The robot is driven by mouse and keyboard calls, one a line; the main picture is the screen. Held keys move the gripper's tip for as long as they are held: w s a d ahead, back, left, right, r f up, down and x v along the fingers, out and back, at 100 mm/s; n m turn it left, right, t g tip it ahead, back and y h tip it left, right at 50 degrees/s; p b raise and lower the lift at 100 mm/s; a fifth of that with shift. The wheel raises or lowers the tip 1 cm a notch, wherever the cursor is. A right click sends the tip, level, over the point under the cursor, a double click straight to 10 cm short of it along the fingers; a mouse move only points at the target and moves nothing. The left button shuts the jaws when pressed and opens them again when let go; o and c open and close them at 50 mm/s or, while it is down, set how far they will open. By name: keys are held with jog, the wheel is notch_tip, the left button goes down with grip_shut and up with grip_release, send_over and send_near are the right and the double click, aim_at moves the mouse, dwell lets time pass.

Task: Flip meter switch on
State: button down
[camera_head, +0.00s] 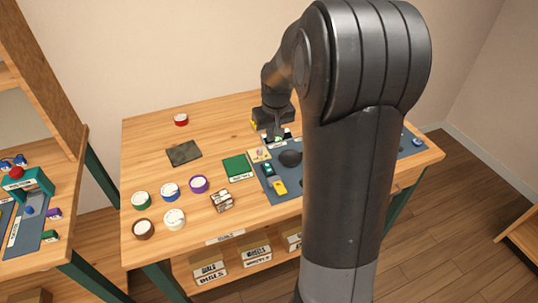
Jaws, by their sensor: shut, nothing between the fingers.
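My gripper (274,138) points down over the back left part of a blue-grey mat (270,196) on the wooden table. Its fingers are shut with nothing held. A small pale and dark device lies under and around the fingertips, mostly covered; I cannot tell whether it is the meter or whether the fingers touch it. A dark rounded object (290,157), a teal and dark device (267,169) and a yellow device (279,187) lie on the mat. No meter switch can be made out, and my arm hides much of the mat.
A green mat (237,167), a beige piece (258,155), a dark patterned mat (183,153), a labelled block (222,201) and several tape-like rolls (170,191) lie left of the mat. A red roll (181,120) is at the back. Labelled bins (209,272) sit below.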

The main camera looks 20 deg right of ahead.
aim_at(268, 165)
jog(key=w+f, duration=0.1)
jog(key=f, duration=0.8)
jog(key=w+f, duration=0.1)
jog(key=f, duration=0.3)
jog(key=shift+w+f, duration=0.35)
jog(key=shift+w+f, duration=0.15)
jog(key=shift+f, duration=0.05)
jog(key=shift+g, duration=0.3)
jog(key=shift+s+f, duration=0.1)
jog(key=shift+s, duration=0.85)
